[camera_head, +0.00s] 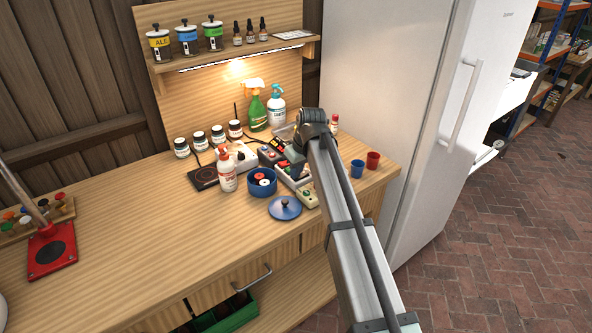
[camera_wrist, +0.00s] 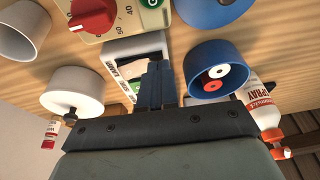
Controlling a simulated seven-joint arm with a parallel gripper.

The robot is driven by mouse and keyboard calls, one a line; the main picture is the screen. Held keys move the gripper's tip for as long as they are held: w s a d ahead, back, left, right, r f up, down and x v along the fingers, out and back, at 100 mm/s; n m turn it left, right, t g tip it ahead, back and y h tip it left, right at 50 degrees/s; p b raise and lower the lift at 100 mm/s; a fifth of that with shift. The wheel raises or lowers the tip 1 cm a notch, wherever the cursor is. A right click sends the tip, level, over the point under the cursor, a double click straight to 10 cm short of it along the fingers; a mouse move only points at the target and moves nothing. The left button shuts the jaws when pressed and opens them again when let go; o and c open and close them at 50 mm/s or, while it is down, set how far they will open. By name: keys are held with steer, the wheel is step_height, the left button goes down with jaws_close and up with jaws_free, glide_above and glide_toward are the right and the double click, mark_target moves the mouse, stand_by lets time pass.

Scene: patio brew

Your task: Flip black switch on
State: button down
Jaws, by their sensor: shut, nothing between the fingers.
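In the wrist view, my gripper (camera_wrist: 157,72) is shut, with its dark fingers together and nothing between them. The fingertips overlap a white-framed switch panel (camera_wrist: 116,52) with a label and a green part; I cannot tell whether they touch it. No black switch can be made out for sure; the fingers hide part of the panel. In the head view, a pale switch strip (camera_head: 284,176) lies on the bench beside my arm. Small control boxes (camera_head: 268,154) sit behind it. My arm hides the fingertips there.
A beige box with a red knob (camera_wrist: 92,15) is close to the panel. A blue pot (camera_wrist: 189,72), a blue lid (camera_head: 285,208) and a spray bottle (camera_head: 227,176) stand nearby. Blue (camera_head: 357,168) and red (camera_head: 373,160) cups are at the right. The bench's left middle is clear.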

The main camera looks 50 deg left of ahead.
steer(key=shift+w, duration=0.15)
steer(key=shift+w+r, duration=0.25)
steer(key=shift+w, duration=0.3)
steer(key=shift+r, duration=0.5)
steer(key=s+v, duration=0.2)
steer(key=v, duration=1)
steer(key=shift+s+a+r, duration=0.3)
steer(key=shift+s+r, duration=0.1)
steer(key=shift+r, duration=0.05)
